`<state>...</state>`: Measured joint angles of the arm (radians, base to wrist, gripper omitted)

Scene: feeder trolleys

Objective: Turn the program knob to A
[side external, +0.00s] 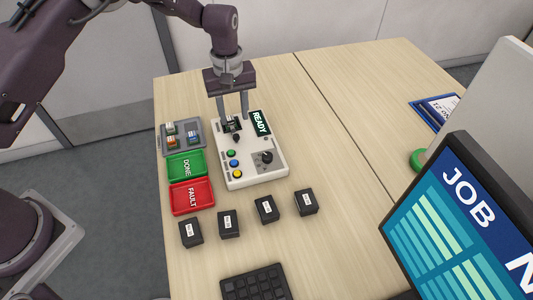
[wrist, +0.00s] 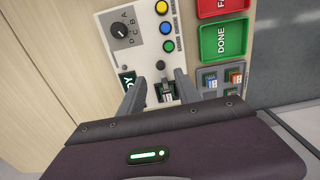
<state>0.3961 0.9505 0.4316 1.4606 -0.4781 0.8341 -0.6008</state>
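The program knob (side external: 267,157) is a round black dial on the white test panel (side external: 262,181). It also shows at the upper left of the wrist view (wrist: 119,31), with letters A to D along one side. I cannot tell surely which letter its pointer faces. My gripper (side external: 232,117) is over the far end of the panel, away from the knob. Its two fingers (wrist: 155,78) are apart, on either side of a socket (wrist: 168,90) that holds a small dark part with a pale label. The fingers do not visibly grip it.
The panel has a READY display (side external: 260,123), coloured buttons (side external: 234,163) and a small black stub (side external: 236,138). Left of it are a grey parts tray (side external: 194,148), a green DONE tray (side external: 186,167) and a red FAULT tray (side external: 191,196). Several black blocks (side external: 266,208) stand in front.

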